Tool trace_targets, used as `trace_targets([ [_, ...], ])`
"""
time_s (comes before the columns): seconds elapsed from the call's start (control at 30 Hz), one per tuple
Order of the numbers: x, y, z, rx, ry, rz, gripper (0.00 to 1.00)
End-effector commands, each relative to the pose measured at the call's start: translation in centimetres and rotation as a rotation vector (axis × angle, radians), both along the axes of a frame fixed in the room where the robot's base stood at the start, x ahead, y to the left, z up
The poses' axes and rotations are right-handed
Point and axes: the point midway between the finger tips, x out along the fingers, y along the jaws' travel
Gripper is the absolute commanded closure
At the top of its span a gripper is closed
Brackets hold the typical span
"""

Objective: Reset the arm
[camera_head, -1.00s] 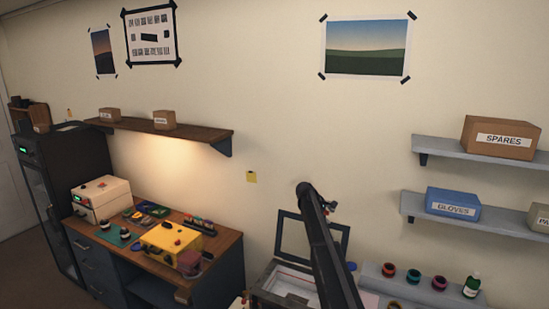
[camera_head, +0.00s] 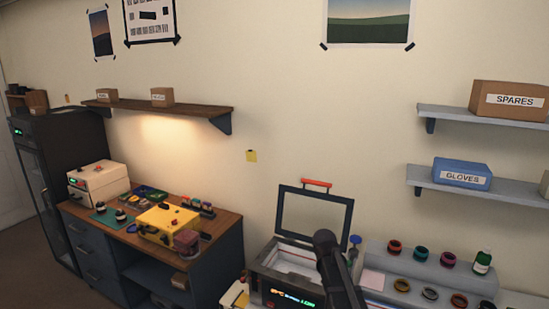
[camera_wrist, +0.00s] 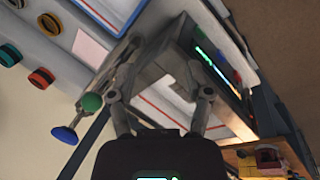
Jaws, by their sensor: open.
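My gripper (camera_wrist: 158,85) is open in the wrist view, with nothing seen between its fingers. It is over or close to an open grey case-like machine (camera_head: 264,277) with a lit display and a raised framed lid (camera_head: 314,212). The machine also shows behind the fingers in the wrist view (camera_wrist: 172,100). In the head view a dark link of my arm (camera_head: 335,268) rises in front of the machine, and my gripper cannot be made out there.
A wooden desk (camera_head: 222,228) bearing a yellow box (camera_head: 160,222) is at the left. Wall shelves hold a SPARES box (camera_head: 510,100) and a blue GLOVES box (camera_head: 462,172).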

Motion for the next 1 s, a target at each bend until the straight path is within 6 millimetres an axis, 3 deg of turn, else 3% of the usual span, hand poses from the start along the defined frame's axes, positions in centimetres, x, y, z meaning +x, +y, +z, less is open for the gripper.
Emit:
trace_targets([
  [0.03,-3.4,0.3,-2.1,0.03,0.0,-0.032,0.35],
  [0.2,-10.8,1.4,-5.4,0.134,0.003,-0.155,0.35],
  [0.4,-16.7,2.3,-7.8,0.224,0.014,-0.266,0.35],
  [0.6,-18.8,2.6,-8.4,0.259,0.021,-0.316,0.35],
  [1.0,-18.7,2.6,-8.3,0.261,0.021,-0.317,0.35],
])
